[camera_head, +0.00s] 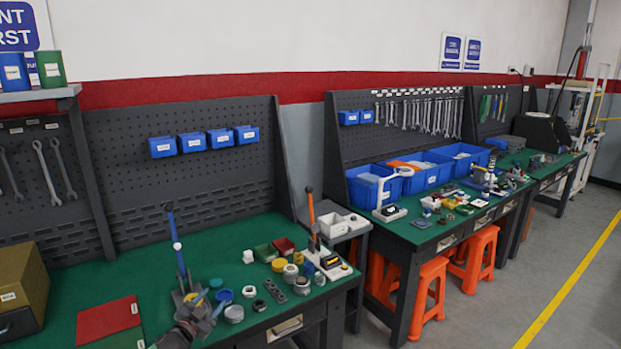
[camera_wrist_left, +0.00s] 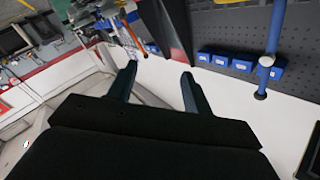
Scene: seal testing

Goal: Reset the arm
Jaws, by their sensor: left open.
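My left gripper (camera_head: 187,329) shows at the bottom of the head view, low over the near green bench, beside the base of a blue-handled lever press (camera_head: 180,262). In the left wrist view its two dark fingers (camera_wrist_left: 158,84) stand apart with nothing between them. The press's blue lever (camera_wrist_left: 275,35) also shows there at upper right. From the head view I cannot tell whether the gripper touches the press base. My right gripper is in neither view.
Small jars, lids and blocks crowd the green bench (camera_head: 225,245) right of the press. A red-and-green board (camera_head: 107,320) and an olive box (camera_head: 20,287) lie to the left. A second bench with blue bins (camera_head: 425,177) stands at right, orange stools (camera_head: 478,255) beneath it.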

